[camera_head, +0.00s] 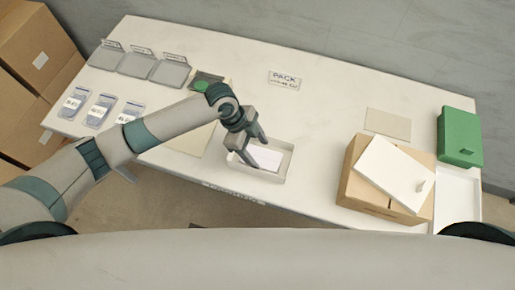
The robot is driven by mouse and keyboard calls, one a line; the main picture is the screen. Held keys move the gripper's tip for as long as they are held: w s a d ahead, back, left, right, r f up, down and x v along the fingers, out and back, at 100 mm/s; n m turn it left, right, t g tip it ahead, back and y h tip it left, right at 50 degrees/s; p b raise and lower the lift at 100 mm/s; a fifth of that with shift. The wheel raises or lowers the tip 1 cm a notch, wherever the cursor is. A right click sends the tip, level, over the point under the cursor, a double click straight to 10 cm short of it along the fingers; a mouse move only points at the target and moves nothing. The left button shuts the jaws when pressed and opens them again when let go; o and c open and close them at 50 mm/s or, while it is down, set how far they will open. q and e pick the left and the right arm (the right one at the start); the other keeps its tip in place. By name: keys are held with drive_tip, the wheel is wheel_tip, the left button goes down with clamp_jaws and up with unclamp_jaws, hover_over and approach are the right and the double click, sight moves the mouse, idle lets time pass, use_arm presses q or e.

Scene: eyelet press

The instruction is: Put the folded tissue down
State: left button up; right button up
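A flat white piece that looks like the folded tissue (266,158) lies in a shallow pale tray (287,162) near the front edge of the table. My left gripper (258,153) points down over the tray's left part. Its two dark fingers stand apart, one near the tissue's far edge and one near its front left. The fingers hide part of the tissue's left end. I cannot tell whether the fingertips touch it. My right gripper is out of view.
Grey bins (137,64) and labelled bags (101,108) are at the left. The table behind the tray is mostly clear.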

use_arm(q)
drive_tip(key=shift+r, duration=0.1)
drive_tip(key=shift+r+p, duration=0.3)
drive_tip(key=shift+r, duration=0.3)
drive_tip(key=shift+w+a+r+b, duration=0.15)
drive_tip(key=shift+a+r+b, duration=0.05)
drive_tip(key=shift+r+b, duration=0.15)
drive_tip(key=b+v, duration=0.2)
drive_tip(key=v, duration=0.9)
drive_tip(key=shift+a, duration=0.1)
